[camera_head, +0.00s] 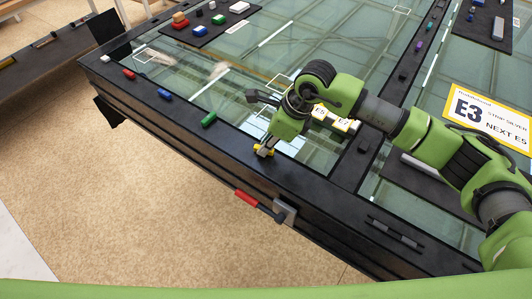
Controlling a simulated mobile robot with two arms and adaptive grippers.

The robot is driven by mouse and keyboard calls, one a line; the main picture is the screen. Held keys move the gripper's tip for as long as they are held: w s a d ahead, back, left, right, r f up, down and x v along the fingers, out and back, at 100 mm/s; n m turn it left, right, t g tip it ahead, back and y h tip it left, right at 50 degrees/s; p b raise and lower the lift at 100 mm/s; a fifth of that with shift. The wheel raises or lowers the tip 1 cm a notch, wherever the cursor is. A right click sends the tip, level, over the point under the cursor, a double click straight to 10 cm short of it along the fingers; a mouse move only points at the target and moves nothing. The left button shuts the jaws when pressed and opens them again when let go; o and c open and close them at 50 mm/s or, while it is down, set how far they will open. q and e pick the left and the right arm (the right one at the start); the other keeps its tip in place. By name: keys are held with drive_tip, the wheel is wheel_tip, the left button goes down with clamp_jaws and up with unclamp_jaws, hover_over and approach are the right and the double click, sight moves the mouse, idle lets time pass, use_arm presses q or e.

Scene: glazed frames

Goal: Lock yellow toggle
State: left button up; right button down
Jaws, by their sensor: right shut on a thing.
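The yellow toggle (268,152) sits on the black border of the glazed frame, near its front edge. Only a small part of it shows around my fingers. My right gripper (263,149) reaches down from the green arm and is shut on the yellow toggle. Whether the toggle is turned along or across the border cannot be made out. My left gripper is not in view.
A red toggle (129,74), a blue toggle (165,94) and a green toggle (209,119) lie along the same border to the left. A red-and-black handle (260,205) sticks out from the front side. A yellow-edged sign (488,117) lies at right.

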drive_tip(key=n+g+b, duration=0.1)
drive_tip(key=n+b, duration=0.1)
drive_tip(key=b, duration=0.1)
drive_tip(key=n+g+b, duration=0.1)
drive_tip(key=n+b, duration=0.2)
drive_tip(key=b, duration=0.1)
drive_tip(key=n+g+b, duration=0.1)
drive_tip(key=n+b, duration=0.2)
drive_tip(key=b, duration=0.1)
drive_tip(key=shift+w+f, duration=0.2)
drive_tip(key=shift+w, duration=0.15)
drive_tip(key=n+g+b, duration=0.1)
drive_tip(key=n+b, duration=0.1)
drive_tip(key=n, duration=0.1)
drive_tip(key=shift+a+r+h, duration=0.1)
drive_tip(key=shift+r+h, duration=0.05)
drive_tip(key=shift+h, duration=0.15)
drive_tip(key=shift+w+r+n+g+h+b, duration=0.1)
drive_tip(key=shift+n+g+h+b, duration=0.35)
drive_tip(key=shift+n, duration=1.35)
drive_tip(key=c, duration=2.1)
unclamp_jaws()
drive_tip(key=v, duration=1.2)
drive_tip(key=shift+w+a, duration=0.1)
drive_tip(key=shift+a, duration=0.05)
